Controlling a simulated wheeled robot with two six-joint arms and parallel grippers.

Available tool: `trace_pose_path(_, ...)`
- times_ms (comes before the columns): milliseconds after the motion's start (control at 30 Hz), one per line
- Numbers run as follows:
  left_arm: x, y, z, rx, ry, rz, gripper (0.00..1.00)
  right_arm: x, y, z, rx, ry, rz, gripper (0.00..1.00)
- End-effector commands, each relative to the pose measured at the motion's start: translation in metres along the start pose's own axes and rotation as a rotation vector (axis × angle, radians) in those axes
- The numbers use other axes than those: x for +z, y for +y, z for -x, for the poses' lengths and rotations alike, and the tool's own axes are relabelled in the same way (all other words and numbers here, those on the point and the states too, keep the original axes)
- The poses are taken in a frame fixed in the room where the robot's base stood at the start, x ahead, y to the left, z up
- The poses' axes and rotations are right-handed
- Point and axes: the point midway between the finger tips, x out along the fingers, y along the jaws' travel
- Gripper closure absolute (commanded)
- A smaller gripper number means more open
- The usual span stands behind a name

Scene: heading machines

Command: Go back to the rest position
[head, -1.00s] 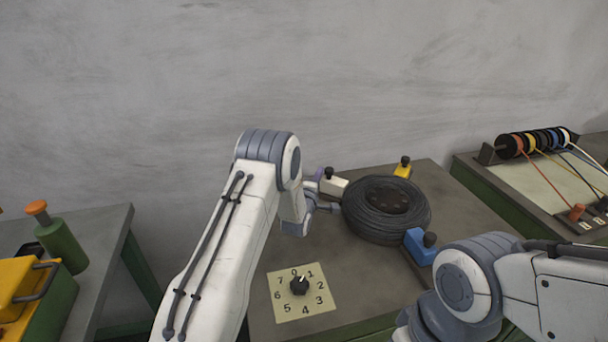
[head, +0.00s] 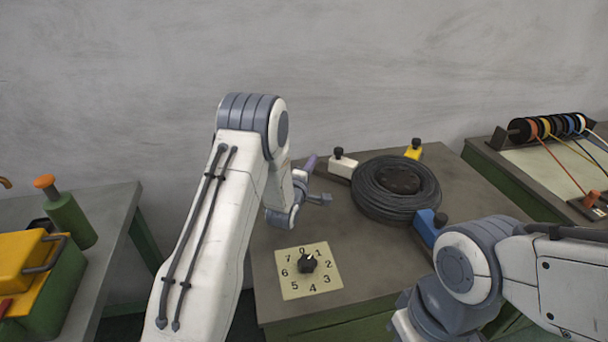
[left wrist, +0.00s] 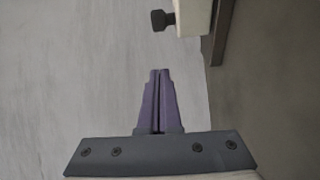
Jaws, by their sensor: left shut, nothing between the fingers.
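My left gripper (head: 309,163) has its purple fingers just left of the white block on the table, apart from it. In the left wrist view the purple fingers (left wrist: 160,72) are pressed together with nothing between them. They point toward the wall side, past the table edge. My left arm (head: 210,215) is raised and bent in front of the table. My right arm (head: 470,265) is bent at the lower right, and its gripper is outside the frame.
The table (head: 365,250) holds a black coil (head: 370,205), a numbered dial plate (head: 325,278), and white (head: 343,166), yellow (head: 413,151) and blue (head: 427,228) blocks with black knobs. A left bench (head: 118,205) holds a yellow-green box (head: 25,265). Cable spools (head: 520,130) stand at right.

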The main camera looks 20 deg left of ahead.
Motion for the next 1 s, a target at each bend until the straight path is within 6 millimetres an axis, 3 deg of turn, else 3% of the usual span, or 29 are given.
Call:
trace_pose_path(233, -0.001, -0.001, 0.039, 0.000, 0.003, 0.000, 1.00, 0.000, 0.001, -0.009, 0.000, 0.000, 0.000, 1.00)
trace_pose_path(467, 0.000, 0.000, 0.050, 0.000, 0.001, -0.002, 1.00, 0.001, 0.001, -0.011, 0.000, 0.000, 0.000, 1.00)
trace_pose_path(567, 0.009, 0.004, 0.049, -0.025, -0.014, -0.032, 1.00, 0.000, 0.001, -0.009, 0.000, 0.000, 0.000, 1.00)
trace_pose_path(667, 0.035, 0.012, 0.051, -0.103, -0.061, -0.128, 1.00, 0.000, 0.000, -0.006, 0.000, 0.000, 0.000, 1.00)
trace_pose_path(767, 0.075, 0.021, 0.063, -0.227, -0.151, -0.290, 1.00, 0.000, 0.000, -0.003, 0.000, 0.000, 0.000, 1.00)
trace_pose_path(867, 0.117, 0.028, 0.090, -0.360, -0.278, -0.481, 1.00, 0.000, 0.000, 0.001, 0.000, 0.000, 0.000, 1.00)
trace_pose_path(1000, 0.165, 0.035, 0.150, -0.517, -0.499, -0.750, 1.00, 0.000, 0.000, 0.006, 0.000, 0.000, 0.000, 1.00)
